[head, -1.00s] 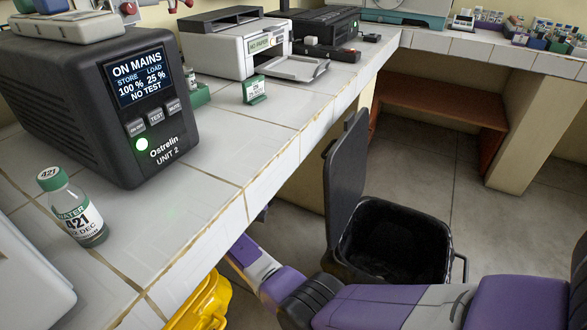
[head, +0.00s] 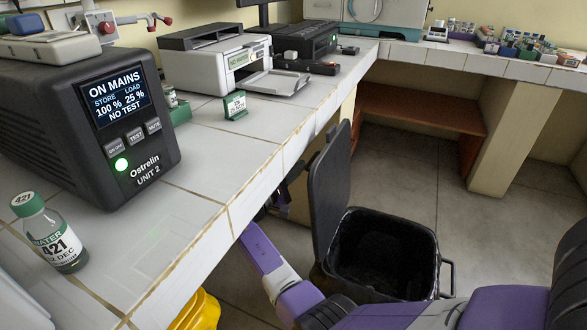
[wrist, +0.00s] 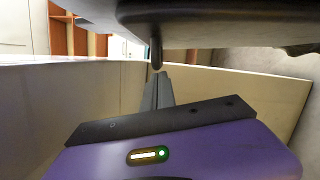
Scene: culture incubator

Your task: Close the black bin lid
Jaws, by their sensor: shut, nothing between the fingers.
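The black bin (head: 437,262) stands on the floor right of the bench. Its lid (head: 330,190) is open, upright and leaning slightly at the bin's left side. My purple arm reaches past the bin's near left side. My gripper (head: 297,176) is between the bench edge and the lid's left face, mostly hidden by them in the head view. In the wrist view my gripper (wrist: 157,80) is shut and empty. A dark body (wrist: 220,25), which looks like part of the lid, fills the top, close to the fingertips. I cannot tell if they touch.
The tiled bench (head: 200,180) runs close along the left of the lid, leaving a narrow gap. A power unit (head: 95,130), a printer (head: 215,60) and a bottle (head: 50,235) stand on it. Something yellow (head: 197,312) is below the bench edge. Floor right of the bin is clear.

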